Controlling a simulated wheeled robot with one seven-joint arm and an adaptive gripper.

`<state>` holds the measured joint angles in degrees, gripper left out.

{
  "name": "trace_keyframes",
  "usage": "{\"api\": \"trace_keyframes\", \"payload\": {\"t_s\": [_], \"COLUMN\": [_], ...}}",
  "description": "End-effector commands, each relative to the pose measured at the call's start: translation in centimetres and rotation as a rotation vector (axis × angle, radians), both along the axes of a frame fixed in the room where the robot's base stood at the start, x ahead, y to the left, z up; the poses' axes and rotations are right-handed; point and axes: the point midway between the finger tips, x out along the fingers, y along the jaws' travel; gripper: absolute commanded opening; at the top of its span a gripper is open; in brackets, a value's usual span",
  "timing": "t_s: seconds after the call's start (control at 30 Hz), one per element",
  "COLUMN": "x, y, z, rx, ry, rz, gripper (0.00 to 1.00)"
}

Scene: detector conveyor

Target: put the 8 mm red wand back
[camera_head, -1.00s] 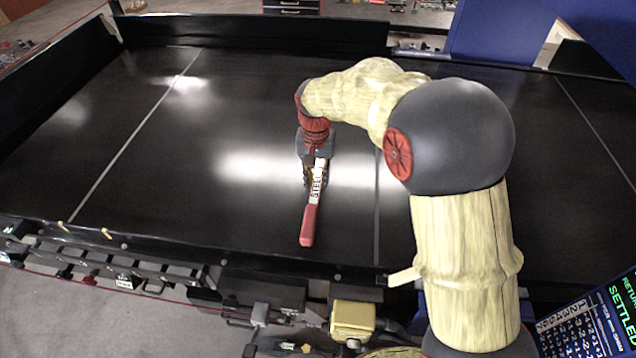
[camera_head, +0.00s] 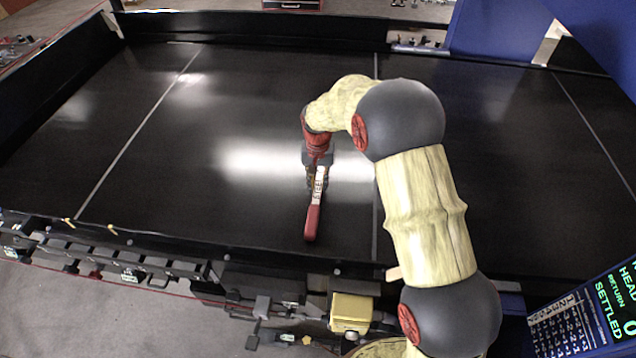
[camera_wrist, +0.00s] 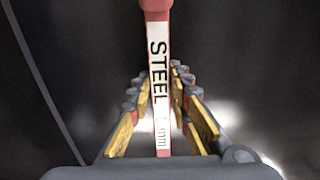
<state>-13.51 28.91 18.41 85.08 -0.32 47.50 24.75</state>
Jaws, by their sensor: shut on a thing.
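The red wand (camera_head: 312,222) has a red handle and a white label. In the wrist view the wand (camera_wrist: 157,50) reads "STEEL" and "mm"; the digit before "mm" is hard to read. My gripper (camera_head: 317,180) is shut on the labelled part of the wand, above the black conveyor belt (camera_head: 240,215). In the wrist view my gripper's yellow-padded fingers (camera_wrist: 163,120) stand on both sides of the label. The handle points toward the belt's near edge. The height of the wand over the belt is hard to judge.
A rail with several grey holders (camera_head: 130,262) runs along the belt's near left side. A yellow block (camera_head: 352,312) stands at the front below the belt edge. A display panel (camera_head: 600,305) at the lower right reads "SETTLED". The left of the belt is clear.

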Motion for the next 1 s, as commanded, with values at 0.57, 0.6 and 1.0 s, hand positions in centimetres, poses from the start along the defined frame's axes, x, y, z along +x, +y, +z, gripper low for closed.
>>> {"api": "trace_keyframes", "payload": {"t_s": [0.57, 0.6, 1.0], "x": [0.0, 0.0, 0.1], "y": [0.0, 0.0, 0.0], "z": [-0.3, -0.3, 2.0], "rx": [0.000, 0.000, 0.001], "ry": [0.001, 0.001, -0.004], "rz": [0.000, 0.000, 0.000], "gripper": [0.38, 0.38, 0.38]}}
